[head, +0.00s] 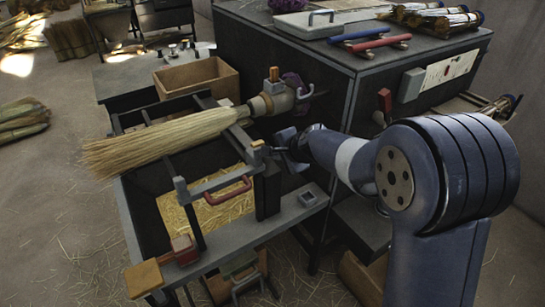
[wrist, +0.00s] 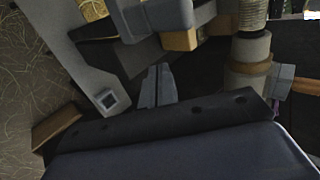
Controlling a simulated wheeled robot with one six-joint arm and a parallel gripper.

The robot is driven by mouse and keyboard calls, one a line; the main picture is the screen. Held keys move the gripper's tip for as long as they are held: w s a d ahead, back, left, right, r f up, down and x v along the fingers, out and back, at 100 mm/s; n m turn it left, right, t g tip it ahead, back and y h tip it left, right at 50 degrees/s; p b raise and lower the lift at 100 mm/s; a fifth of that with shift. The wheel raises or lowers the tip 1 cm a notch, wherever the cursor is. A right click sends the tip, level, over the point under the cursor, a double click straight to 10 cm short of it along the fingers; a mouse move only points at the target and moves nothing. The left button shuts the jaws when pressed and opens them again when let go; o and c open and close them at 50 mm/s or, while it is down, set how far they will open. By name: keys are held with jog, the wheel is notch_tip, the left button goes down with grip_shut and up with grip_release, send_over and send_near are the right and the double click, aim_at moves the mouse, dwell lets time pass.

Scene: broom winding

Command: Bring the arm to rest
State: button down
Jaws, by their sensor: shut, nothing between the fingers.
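My gripper (head: 278,147) is at the left end of my blue arm, close to the right side of the winding machine (head: 265,228). In the wrist view my gripper (wrist: 158,70) shows its two grey fingers together, with nothing between them. A straw broom head (head: 155,142) lies across the machine, its narrow end in a round chuck (head: 273,100). My gripper is below and to the right of the chuck, apart from the broom. I cannot tell whether the fingertips touch the machine's frame beside them.
A red-handled clamp bar (head: 220,194) crosses the machine's front. A wooden box (head: 196,77) stands behind the broom. A dark cabinet (head: 290,70) with red and blue handled tools on top stands behind my arm. Straw litters the open floor at left.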

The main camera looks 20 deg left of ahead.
jog(key=v, duration=0.7)
jog(key=shift+s+d, duration=0.15)
jog(key=shift+d, duration=0.1)
